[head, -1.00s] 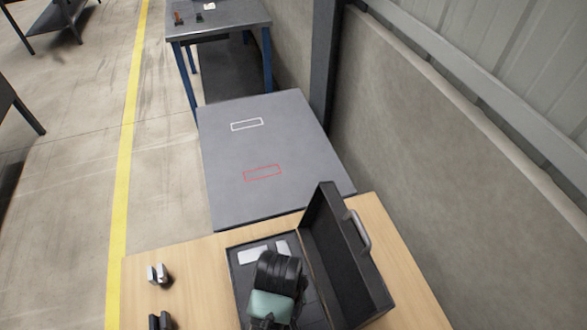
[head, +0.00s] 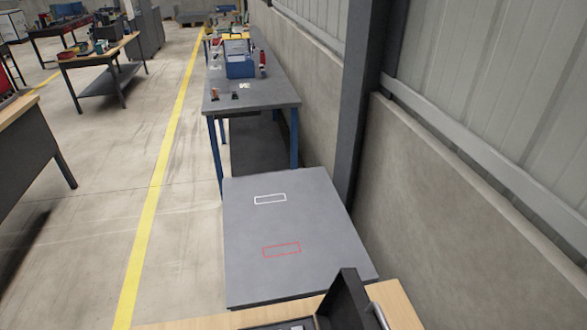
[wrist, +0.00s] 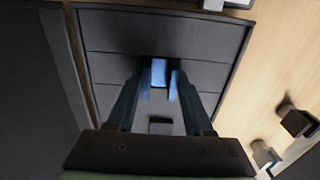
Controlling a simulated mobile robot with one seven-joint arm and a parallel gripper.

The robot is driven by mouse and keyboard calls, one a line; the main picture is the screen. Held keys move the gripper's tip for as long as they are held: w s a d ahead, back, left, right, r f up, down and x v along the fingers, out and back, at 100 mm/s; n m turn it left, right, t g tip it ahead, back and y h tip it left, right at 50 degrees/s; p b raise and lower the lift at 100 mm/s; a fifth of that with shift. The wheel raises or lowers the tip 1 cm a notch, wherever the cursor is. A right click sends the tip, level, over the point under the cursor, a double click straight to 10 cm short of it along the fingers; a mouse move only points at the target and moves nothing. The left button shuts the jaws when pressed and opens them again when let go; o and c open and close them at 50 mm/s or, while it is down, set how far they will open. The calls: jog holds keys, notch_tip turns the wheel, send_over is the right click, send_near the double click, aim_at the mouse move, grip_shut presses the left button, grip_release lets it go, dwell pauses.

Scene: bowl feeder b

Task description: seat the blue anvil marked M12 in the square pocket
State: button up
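In the wrist view, my gripper (wrist: 163,76) points down over the open black case, its two fingers close together. A blue piece (wrist: 158,72), which fits the anvil, shows between the fingertips and looks gripped. Its M12 mark cannot be read. A small dark rectangular feature (wrist: 160,126) lies in the case insert between my fingers; I cannot tell whether it is the square pocket. The gripper is out of the head view.
The black case (wrist: 100,50) sits on a wooden table (wrist: 275,70), its lid (head: 347,300) raised. Small blocks (wrist: 298,120) stand on the wood beside it. A grey table (head: 250,235) with white and red outlines adjoins; a blue-legged bench (head: 270,92) stands beyond.

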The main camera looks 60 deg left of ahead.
jog(key=o, duration=0.3)
jog(key=shift+o, duration=0.2)
notch_tip(320, 180, up, 12)
jog(key=shift+r, duration=0.2)
